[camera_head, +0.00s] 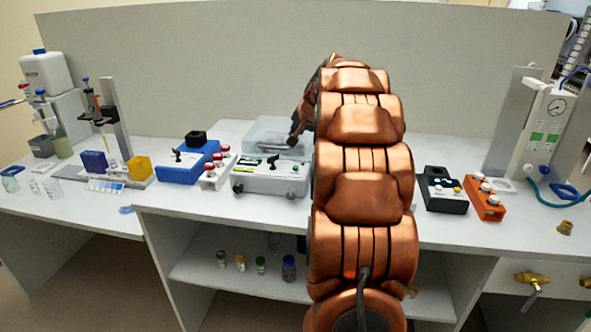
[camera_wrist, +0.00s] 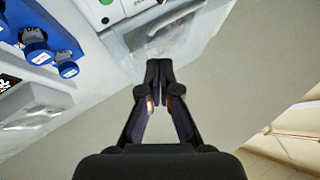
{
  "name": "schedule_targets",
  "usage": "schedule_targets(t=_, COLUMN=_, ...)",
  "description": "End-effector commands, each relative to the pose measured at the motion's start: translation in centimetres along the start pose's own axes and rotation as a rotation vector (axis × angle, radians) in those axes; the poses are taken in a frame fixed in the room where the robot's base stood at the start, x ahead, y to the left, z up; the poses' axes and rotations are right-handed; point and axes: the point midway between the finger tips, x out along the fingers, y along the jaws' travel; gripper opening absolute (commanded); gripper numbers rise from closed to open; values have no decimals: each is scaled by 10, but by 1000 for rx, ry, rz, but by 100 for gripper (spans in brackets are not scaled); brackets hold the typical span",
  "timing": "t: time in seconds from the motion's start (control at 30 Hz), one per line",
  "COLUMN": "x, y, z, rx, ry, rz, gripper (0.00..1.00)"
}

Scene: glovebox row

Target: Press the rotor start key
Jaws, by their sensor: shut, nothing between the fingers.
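A light grey machine (camera_head: 272,182) with a clear lid (camera_head: 268,133) stands on the bench left of my arm. Its sloped front carries dark parts, a green patch and round feet or knobs at the front; I cannot tell which part is the rotor start key. My gripper (camera_head: 293,141) is shut and empty, close to the clear lid at its right side. In the wrist view my closed fingertips (camera_wrist: 158,68) point at the edge of the clear-lidded part (camera_wrist: 165,35). A green round spot (camera_wrist: 105,2) shows on a white panel at the top edge there. I cannot tell whether the fingertips touch anything.
A white block with red-topped caps (camera_head: 216,172) and a blue device (camera_head: 188,160) stand left of the machine. A black box (camera_head: 441,190) and an orange rack (camera_head: 484,198) stand right of my arm. The back wall (camera_head: 220,60) closes off the bench.

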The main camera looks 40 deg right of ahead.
Motion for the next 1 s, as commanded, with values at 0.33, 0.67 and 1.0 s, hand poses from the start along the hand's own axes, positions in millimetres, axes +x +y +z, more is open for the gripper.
schedule_targets(t=0.33, x=1, y=2, z=-4, rx=6, ry=8, rz=-1, gripper=0)
schedule_targets(t=0.67, x=9, y=9, z=2, rx=5, ry=6, rz=0, gripper=0)
schedule_targets(t=1.0, x=36, y=28, z=21, rx=5, ry=6, rz=0, gripper=0)
